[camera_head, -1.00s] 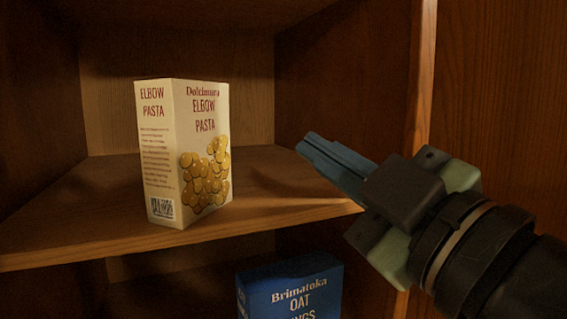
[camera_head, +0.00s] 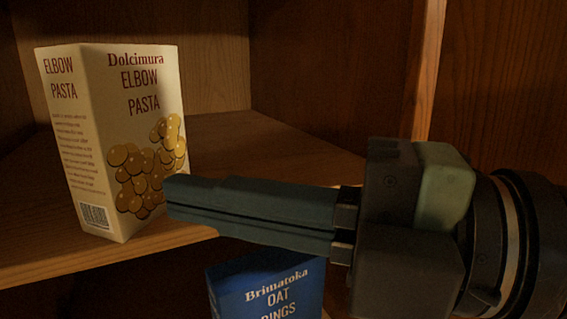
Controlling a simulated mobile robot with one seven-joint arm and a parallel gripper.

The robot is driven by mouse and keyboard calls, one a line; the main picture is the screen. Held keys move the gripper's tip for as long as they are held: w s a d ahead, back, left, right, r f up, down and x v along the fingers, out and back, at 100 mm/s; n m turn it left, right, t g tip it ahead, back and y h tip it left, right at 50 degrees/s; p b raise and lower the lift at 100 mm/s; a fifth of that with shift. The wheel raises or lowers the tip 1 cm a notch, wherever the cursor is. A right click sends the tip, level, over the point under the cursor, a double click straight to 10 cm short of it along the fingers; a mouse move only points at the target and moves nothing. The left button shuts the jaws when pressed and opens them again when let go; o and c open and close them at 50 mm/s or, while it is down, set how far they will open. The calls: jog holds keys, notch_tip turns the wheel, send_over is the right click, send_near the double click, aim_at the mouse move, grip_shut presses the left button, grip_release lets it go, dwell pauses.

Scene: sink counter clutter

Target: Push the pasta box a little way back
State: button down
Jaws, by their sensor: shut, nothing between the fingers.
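The pasta box (camera_head: 118,120) is cream with red lettering and yellow pasta pictures. It stands upright on the wooden shelf (camera_head: 255,150), near the front edge at the left. My gripper (camera_head: 172,197) is shut and empty, its fingers pointing left. The fingertips are at the lower right of the box's front face and overlap its edge in the picture. I cannot tell whether they touch it.
A blue oat box (camera_head: 268,292) stands on a lower level, below the shelf edge and partly hidden by my gripper. The cupboard's right side wall (camera_head: 335,70) is bare. The shelf is clear behind and right of the pasta box.

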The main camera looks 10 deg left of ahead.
aim_at(163, 149)
jog(key=w+a+p, duration=0.2)
jog(key=a, duration=0.1)
jog(key=w+a+p, duration=0.1)
jog(key=a, duration=0.1)
jog(key=shift+r, duration=0.25)
jog(key=shift+w+a+f+p, duration=0.2)
jog(key=shift+w+p, duration=0.1)
jog(key=shift+w, duration=0.2)
jog(key=shift+f, duration=0.1)
jog(key=shift+w+a+f+b, duration=0.1)
jog(key=shift+w+a+b, duration=0.15)
jog(key=shift+b, duration=0.35)
jog(key=w+b, duration=0.1)
jog(key=w+a+b, duration=0.2)
jog(key=w, duration=0.1)
jog(key=shift+a+b, duration=0.25)
jog(key=shift+b, duration=0.15)
jog(key=shift+w+a, duration=0.25)
jog(key=shift+r, duration=0.2)
